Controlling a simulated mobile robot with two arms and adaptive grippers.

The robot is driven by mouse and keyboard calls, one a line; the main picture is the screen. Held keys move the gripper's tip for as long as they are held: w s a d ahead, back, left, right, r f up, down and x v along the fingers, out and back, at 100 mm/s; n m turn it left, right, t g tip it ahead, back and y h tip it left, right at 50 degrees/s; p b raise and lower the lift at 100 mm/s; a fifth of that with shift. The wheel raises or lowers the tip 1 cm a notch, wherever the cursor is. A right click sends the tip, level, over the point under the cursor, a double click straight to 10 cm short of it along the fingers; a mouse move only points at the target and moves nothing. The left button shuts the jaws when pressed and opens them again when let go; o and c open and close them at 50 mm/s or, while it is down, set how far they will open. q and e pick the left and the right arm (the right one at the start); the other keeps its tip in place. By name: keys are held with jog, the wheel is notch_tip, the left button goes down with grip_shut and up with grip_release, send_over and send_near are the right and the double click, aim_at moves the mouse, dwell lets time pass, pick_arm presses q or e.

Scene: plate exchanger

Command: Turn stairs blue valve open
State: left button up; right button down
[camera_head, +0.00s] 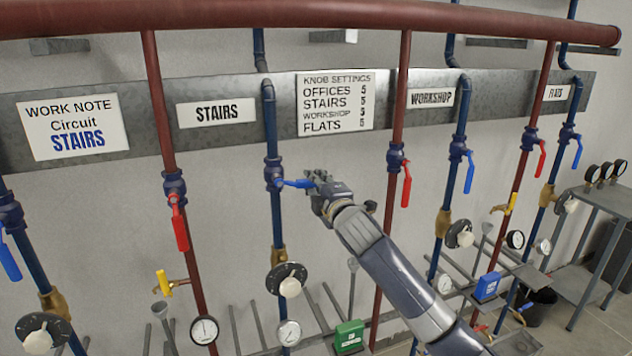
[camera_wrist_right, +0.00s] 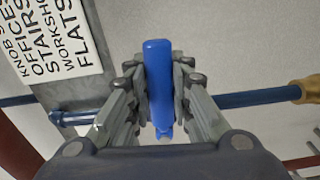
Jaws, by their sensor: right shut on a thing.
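The blue valve (camera_head: 273,175) sits on the dark blue pipe to the right of the STAIRS label (camera_head: 216,111). Its blue lever handle (camera_head: 297,184) points right, roughly horizontal and across the pipe. My right gripper (camera_head: 316,184) is shut on the outer end of this handle. In the right wrist view the blue handle (camera_wrist_right: 157,82) stands between the two fingers, one on each side. The fingers hide part of the handle's outer end in the head view. My left gripper is not in view.
A red-handled valve (camera_head: 180,225) is on the red pipe to the left, another (camera_head: 406,185) to the right. A sign (camera_head: 336,103) lists knob settings. Below the valve are a round knob (camera_head: 287,280), a gauge (camera_head: 288,332) and a green box (camera_head: 349,337).

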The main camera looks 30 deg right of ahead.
jog(key=shift+w+a+f+m+p, duration=0.1)
jog(key=shift+w+a+f+m, duration=0.25)
jog(key=shift+a+f+m, duration=1.8)
jog(key=shift+w+a+f+m+p, duration=0.1)
jog(key=shift+w+a+f+m, duration=0.4)
jog(key=shift+m, duration=3.1)
jog(key=shift+w+a+f+m+p, duration=0.15)
jog(key=shift+a+f+m, duration=1.4)
jog(key=shift+m, duration=1.3)
jog(key=shift+a+r, duration=0.1)
jog(key=shift+a, duration=0.1)
jog(key=c, duration=1.4)
grip_release()
jog(key=shift+s, duration=0.1)
jog(key=v, duration=1.1)
jog(key=shift+s+a, duration=0.15)
jog(key=shift+s, duration=0.2)
